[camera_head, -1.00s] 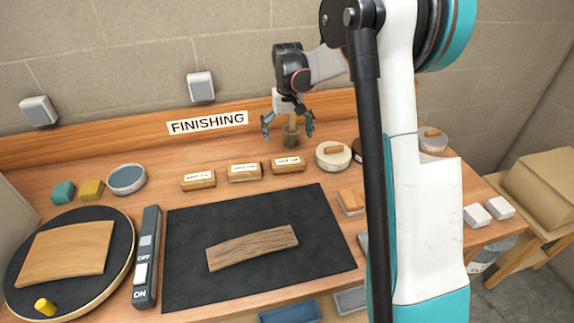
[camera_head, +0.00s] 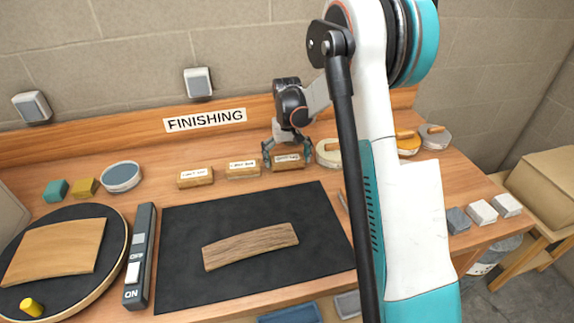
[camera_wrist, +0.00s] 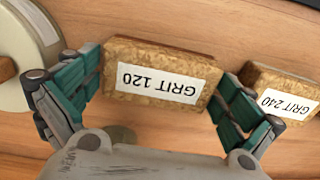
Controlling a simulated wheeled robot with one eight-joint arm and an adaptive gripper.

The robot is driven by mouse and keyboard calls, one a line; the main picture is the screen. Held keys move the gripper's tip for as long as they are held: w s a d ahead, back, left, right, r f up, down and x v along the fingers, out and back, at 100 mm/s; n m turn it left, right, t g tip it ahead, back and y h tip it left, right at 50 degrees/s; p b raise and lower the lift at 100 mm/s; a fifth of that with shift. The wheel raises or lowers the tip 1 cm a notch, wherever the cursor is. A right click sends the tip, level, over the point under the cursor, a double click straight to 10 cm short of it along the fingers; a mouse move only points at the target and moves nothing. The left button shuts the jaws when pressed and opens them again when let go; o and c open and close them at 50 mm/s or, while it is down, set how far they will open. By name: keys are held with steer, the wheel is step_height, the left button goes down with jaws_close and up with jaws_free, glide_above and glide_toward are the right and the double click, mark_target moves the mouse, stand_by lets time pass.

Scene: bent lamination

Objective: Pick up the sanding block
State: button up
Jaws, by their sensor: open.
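Three cork sanding blocks with white labels stand in a row at the back of the bench. The right one (camera_head: 289,163) reads GRIT 120 in the wrist view (camera_wrist: 162,72). My gripper (camera_head: 288,156) is over this block, its teal fingers spread at either end. In the wrist view, the fingers flank the block; I cannot tell whether they touch it. The middle block (camera_head: 243,170) reads GRIT 240 in the wrist view (camera_wrist: 283,95), just beyond the right finger. The left block (camera_head: 195,178) stands apart from my gripper.
A round tin (camera_head: 328,153) stands close right of the GRIT 120 block. A black mat (camera_head: 180,275) with a curved wood piece (camera_head: 250,246) lies in front. A switch box (camera_head: 140,258) and a round turntable (camera_head: 118,235) are at left. My arm hides part of the bench.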

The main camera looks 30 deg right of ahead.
mark_target(287, 158)
steer(key=shift+r, duration=0.1)
steer(key=shift+c, duration=0.6)
steer(key=c, duration=0.7)
step_height(287, 158, up, 20)
steer(key=p, duration=0.5)
steer(key=shift+p, duration=0.3)
